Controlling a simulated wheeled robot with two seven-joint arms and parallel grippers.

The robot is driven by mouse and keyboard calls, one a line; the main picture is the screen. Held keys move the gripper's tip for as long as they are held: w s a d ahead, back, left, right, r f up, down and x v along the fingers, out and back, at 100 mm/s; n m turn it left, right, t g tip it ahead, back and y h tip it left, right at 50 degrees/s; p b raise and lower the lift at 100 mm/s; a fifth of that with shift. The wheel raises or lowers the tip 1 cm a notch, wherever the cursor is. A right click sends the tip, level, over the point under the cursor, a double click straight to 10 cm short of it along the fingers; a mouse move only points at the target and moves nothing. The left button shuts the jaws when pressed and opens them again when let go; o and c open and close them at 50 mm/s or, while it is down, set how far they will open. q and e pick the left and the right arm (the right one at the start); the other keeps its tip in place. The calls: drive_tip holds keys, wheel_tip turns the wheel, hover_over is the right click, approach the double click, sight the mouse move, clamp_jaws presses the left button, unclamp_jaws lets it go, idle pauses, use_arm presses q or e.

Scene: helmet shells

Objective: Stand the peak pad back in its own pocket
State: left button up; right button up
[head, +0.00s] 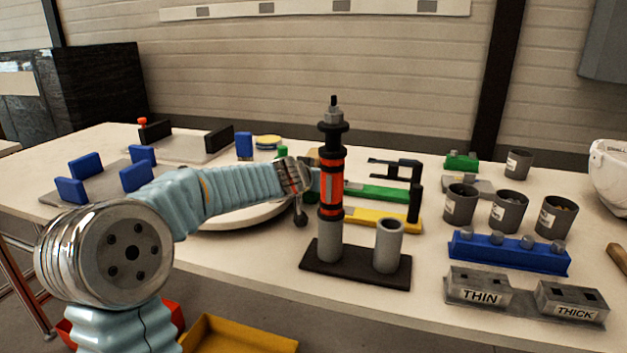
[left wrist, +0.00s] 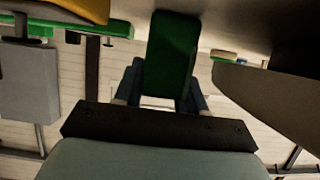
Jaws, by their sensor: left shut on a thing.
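My left gripper (left wrist: 163,88) is shut on a green pad (left wrist: 170,50), which I take to be the peak pad; it stands out between the two dark blue fingers in the left wrist view. In the head view my left arm reaches right across the table, and its gripper end (head: 303,180) is largely hidden behind an upright orange and black tool. The held pad cannot be made out clearly there. I cannot tell which pocket is the pad's own. My right gripper is not in view.
The orange and black tool (head: 331,180) stands in a dark twin-tube base (head: 345,272). A round white plate (head: 238,219) lies under my arm. Green (head: 385,192) and yellow (head: 375,218) bars lie behind the tool. Grey cups, a blue rack (head: 508,254) and THIN and THICK blocks (head: 480,288) fill the right.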

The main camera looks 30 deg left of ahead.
use_arm(q)
drive_tip(key=o, duration=1)
drive_tip(key=shift+o, duration=0.2)
